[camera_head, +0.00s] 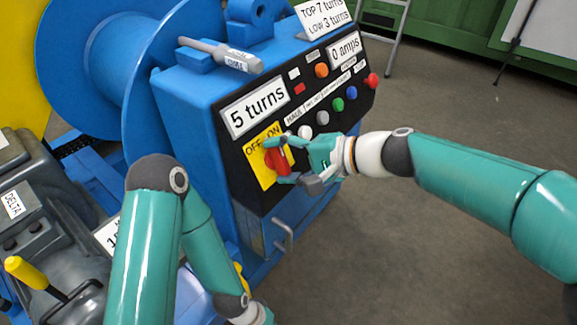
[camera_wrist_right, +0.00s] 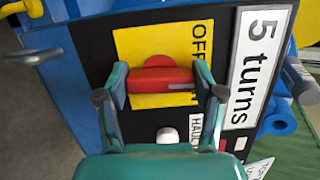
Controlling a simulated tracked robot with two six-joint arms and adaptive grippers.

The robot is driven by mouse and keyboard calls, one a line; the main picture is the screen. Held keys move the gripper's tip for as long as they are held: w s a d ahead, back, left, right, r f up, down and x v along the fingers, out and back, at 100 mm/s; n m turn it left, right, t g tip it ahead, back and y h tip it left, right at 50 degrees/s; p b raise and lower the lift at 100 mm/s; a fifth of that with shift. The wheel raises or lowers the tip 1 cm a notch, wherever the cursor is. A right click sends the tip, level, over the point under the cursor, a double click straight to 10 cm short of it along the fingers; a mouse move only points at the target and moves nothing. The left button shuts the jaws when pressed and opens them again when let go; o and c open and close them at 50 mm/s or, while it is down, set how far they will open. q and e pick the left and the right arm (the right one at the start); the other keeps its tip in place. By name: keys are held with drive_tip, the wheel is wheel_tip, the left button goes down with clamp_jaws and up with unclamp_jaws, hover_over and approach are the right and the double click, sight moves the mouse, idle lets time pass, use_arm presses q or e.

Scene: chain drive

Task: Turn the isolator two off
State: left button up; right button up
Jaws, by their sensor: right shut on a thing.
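A red rotary handle (camera_head: 277,160) sits on a yellow plate (camera_head: 266,175) marked OFF and ON, on the black front panel of a blue machine. No number two is legible on it. In the right wrist view the handle (camera_wrist_right: 160,80) lies level across the picture, with a pale mark at its right end, towards the lettering. My right gripper (camera_head: 280,162) is shut on the handle, one finger at each end. The fingers partly cover the ON lettering in the wrist view. My left arm crosses the lower left of the head view; its gripper is out of view.
A "5 turns" display (camera_head: 256,105) is above the plate. Several coloured buttons, including a green one (camera_head: 338,104), are right of it. A grey labelled tool (camera_head: 222,54) rests on the machine's top. A metal handle (camera_head: 284,236) juts out below.

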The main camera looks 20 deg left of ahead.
drive_tip(key=n, duration=0.2)
drive_tip(key=n+h+b, duration=0.1)
drive_tip(key=f+n+b, duration=0.1)
drive_tip(key=n, duration=0.1)
drive_tip(key=shift+s+a+n, duration=0.15)
drive_tip(key=shift+s+n, duration=0.15)
drive_tip(key=shift+r+n+h+b, duration=0.1)
drive_tip(key=shift+n+h+b, duration=0.65)
drive_tip(key=shift+n, duration=1.15)
drive_tip(key=o, duration=1.1)
drive_tip(key=shift+w+r, duration=0.1)
drive_tip(key=shift+r, duration=0.05)
drive_tip(key=shift+o, duration=0.2)
drive_tip(key=shift+r, duration=0.1)
drive_tip(key=shift+w+d+r, duration=0.1)
drive_tip(key=shift+d, duration=0.1)
